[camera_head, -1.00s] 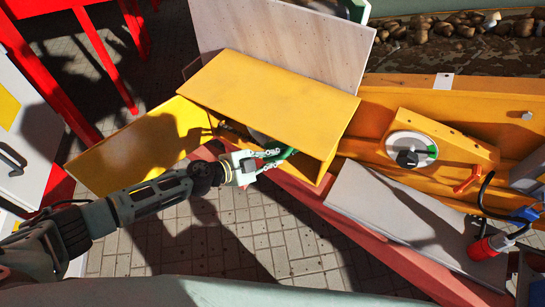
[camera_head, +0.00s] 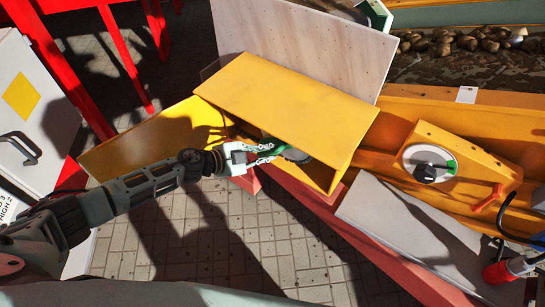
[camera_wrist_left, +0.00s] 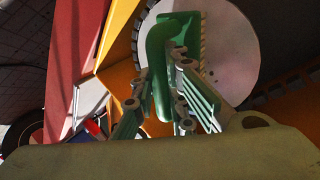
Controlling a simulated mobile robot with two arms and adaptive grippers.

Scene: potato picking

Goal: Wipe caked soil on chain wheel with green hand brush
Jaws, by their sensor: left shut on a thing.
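My left gripper (camera_head: 272,150) is shut on the green hand brush (camera_head: 278,146), at the open side of a yellow housing. In the left wrist view the brush (camera_wrist_left: 160,55) stands upright between the fingers (camera_wrist_left: 170,85). Its head is in front of the pale round chain wheel (camera_wrist_left: 228,50); I cannot tell whether its bristles touch. The wheel's face looks grey-pink, and I cannot clearly make out the soil on it. In the head view only part of the grey wheel (camera_head: 296,156) shows under the housing. My right gripper is not in view.
The yellow housing (camera_head: 300,105) overhangs the brush and wheel. An open yellow flap (camera_head: 150,140) is at left. A dial (camera_head: 430,163) with a black knob and a grey plate (camera_head: 410,225) are at right. Tiled floor (camera_head: 200,250) is clear below.

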